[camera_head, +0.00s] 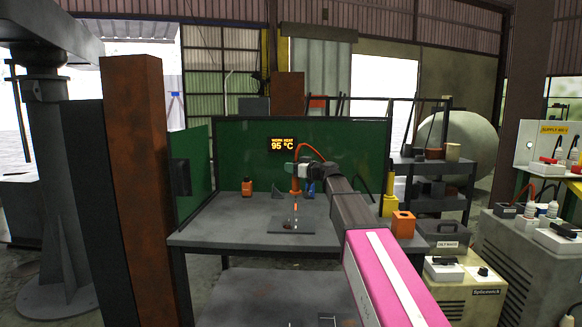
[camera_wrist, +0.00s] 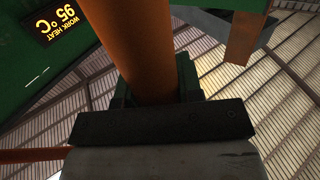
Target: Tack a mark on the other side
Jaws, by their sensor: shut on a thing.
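My gripper (camera_head: 297,175) is shut on an orange torch-like tool (camera_head: 296,186), with an orange hose arching up behind my wrist. The tool points down over the work table (camera_head: 218,235). Below it a small, thin upright workpiece (camera_head: 291,221) stands on a dark plate (camera_head: 289,229), with a small orange glow near the tool's tip. I cannot tell whether the tip touches it. In the wrist view the tool's orange body (camera_wrist: 147,50) rises from my dark jaws; the workpiece is not seen there. Any mark on the workpiece is too small to make out.
A green screen (camera_head: 236,150) surrounds the table's back and left side. Its display (camera_head: 283,144) reads WORK HEAT 95 °C. An orange bottle (camera_head: 247,186) stands at the table's back, and an orange box (camera_head: 403,224) at its right. A rusty post (camera_head: 137,190) stands at left.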

